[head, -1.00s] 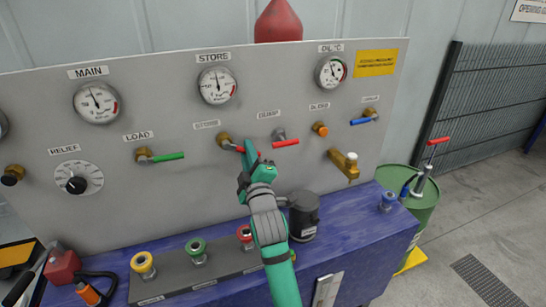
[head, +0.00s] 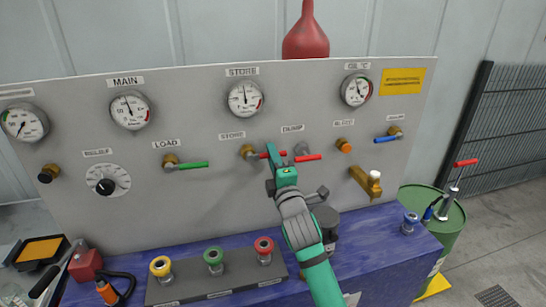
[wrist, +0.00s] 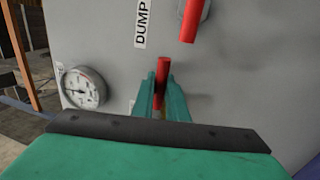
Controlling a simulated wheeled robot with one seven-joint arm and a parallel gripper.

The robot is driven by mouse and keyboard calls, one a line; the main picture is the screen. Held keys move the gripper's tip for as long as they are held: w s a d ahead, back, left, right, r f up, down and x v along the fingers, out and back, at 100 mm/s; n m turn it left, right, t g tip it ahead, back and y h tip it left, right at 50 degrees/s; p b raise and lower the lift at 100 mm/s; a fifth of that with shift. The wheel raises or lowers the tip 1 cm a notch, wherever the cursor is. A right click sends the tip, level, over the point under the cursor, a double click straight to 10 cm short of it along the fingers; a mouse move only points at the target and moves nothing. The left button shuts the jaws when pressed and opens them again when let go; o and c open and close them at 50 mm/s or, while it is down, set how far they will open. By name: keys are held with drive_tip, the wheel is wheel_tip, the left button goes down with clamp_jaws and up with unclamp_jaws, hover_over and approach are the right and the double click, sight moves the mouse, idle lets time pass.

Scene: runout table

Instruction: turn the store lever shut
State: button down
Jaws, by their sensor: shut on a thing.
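The store lever is a brass valve (head: 248,152) under a STORE label, with a red handle (head: 264,155) pointing right, roughly level. My gripper (head: 274,155) is at that handle, reaching up from below right, and its fingers hide part of it. In the wrist view the red handle (wrist: 162,70) stands between the two green fingertips (wrist: 161,88), which are closed on it. The store gauge (head: 245,97) is above on the panel; it also shows in the wrist view (wrist: 82,87).
The dump lever's red handle (head: 308,157) is close on the right of my gripper. The load lever's green handle (head: 193,165) is further left. A brass tap (head: 366,182) juts out at right. Coloured couplings (head: 213,258) and a dark cylinder (head: 327,222) stand on the blue bench below.

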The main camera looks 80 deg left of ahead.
drive_tip(key=shift+s, duration=0.1)
drive_tip(key=c, duration=1.7)
unclamp_jaws()
drive_tip(key=shift+c, duration=0.2)
drive_tip(key=shift+d, duration=0.1)
drive_tip(key=shift+d, duration=0.2)
drive_tip(key=d+f, duration=0.2)
drive_tip(key=d, duration=0.8)
